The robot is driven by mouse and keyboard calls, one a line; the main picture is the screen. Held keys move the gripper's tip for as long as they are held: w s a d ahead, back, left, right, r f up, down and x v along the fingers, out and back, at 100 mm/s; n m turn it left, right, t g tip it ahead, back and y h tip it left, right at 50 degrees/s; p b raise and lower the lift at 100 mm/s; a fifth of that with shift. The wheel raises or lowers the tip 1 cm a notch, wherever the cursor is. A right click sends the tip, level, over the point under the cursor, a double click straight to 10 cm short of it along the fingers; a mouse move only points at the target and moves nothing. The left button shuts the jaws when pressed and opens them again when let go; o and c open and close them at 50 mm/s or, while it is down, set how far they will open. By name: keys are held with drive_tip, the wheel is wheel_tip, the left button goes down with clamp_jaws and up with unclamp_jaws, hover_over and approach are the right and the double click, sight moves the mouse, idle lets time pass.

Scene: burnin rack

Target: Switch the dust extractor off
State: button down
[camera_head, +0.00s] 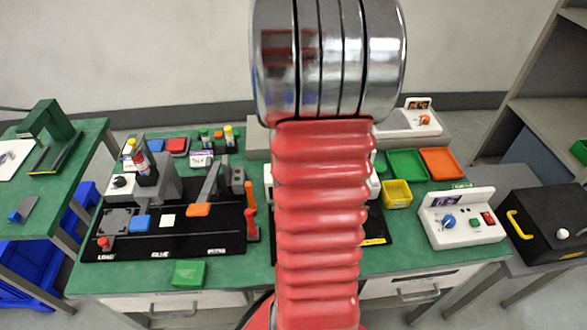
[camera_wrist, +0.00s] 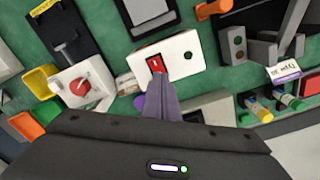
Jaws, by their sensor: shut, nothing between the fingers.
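In the wrist view a white box (camera_wrist: 183,50) carries a red rocker switch (camera_wrist: 156,64) with a small white mark, and a dark round spot on its face. No name is readable on it, so I cannot confirm that it is the dust extractor. My gripper (camera_wrist: 161,76) is shut and empty, with its tips right at the lower edge of the switch. I cannot tell whether they touch it. In the head view my arm covers most of that part of the bench, and my gripper is not visible there.
Another white unit (camera_wrist: 80,90) with a red knob and a yellow bin (camera_wrist: 40,80) lie left of the box in the wrist view. In the head view a white unit (camera_head: 462,232) with a blue knob and red switch stands at the right. The black fixture (camera_head: 170,246) fills the left.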

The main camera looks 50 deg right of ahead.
wheel_tip(320, 180, up, 5)
drive_tip(key=shift+r, duration=0.1)
idle(0.7)
drive_tip(key=shift+s, duration=0.1)
idle(0.5)
